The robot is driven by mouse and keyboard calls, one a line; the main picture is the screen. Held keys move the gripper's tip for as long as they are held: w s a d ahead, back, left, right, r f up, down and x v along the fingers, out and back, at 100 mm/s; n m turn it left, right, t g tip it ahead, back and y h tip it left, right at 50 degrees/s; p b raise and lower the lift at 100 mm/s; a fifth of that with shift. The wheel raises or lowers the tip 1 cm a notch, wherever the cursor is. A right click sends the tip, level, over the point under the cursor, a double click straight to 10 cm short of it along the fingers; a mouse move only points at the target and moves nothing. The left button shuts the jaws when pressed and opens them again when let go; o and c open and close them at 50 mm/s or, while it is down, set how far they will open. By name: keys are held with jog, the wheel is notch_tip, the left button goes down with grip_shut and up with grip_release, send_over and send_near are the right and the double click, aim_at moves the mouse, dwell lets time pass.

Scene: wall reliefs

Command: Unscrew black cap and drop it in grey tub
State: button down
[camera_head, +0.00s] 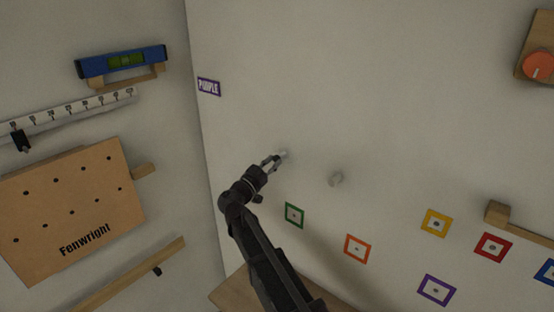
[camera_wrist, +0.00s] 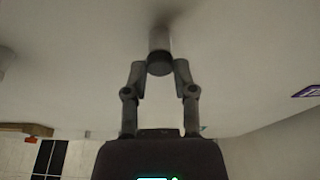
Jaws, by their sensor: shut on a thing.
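The black cap (camera_wrist: 160,69) sits at the end of a short grey post (camera_wrist: 159,40) that stands out from the wall in the wrist view. My gripper (camera_wrist: 160,65) has one finger on each side of the cap and is shut on it. In the head view my gripper (camera_head: 276,161) is at the wall, at the pale post (camera_head: 284,154); the cap is too small to make out there. I cannot tell how far the cap is turned. I see no grey tub in either view.
A second pale stub (camera_head: 335,178) sticks out of the wall to the right. Several coloured square frames, such as the green one (camera_head: 294,215), are on the wall below. A wooden surface (camera_head: 232,288) lies at the bottom. A pegboard (camera_head: 70,210) hangs on the left wall.

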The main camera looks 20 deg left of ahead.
jog(key=shift+d+n+y, duration=0.1)
jog(key=shift+n+y, duration=0.45)
jog(key=shift+n, duration=1.05)
jog(key=shift+n+y, duration=0.55)
jog(key=shift+n, duration=1.05)
jog(key=shift+n+t+p, duration=0.3)
jog(key=shift+s+r+n+y, duration=0.1)
jog(key=shift+n+y, duration=0.4)
jog(key=shift+n, duration=0.7)
jog(key=shift+n+y+p, duration=0.55)
jog(key=shift+n+y, duration=0.05)
jog(key=shift+n, duration=1)
jog(key=shift+n+p, duration=0.45)
jog(key=shift+n, duration=0.65)
jog(key=shift+n+g+y+p, duration=0.4)
jog(key=shift+n+g+p, duration=0.2)
jog(key=shift+n, duration=1.1)
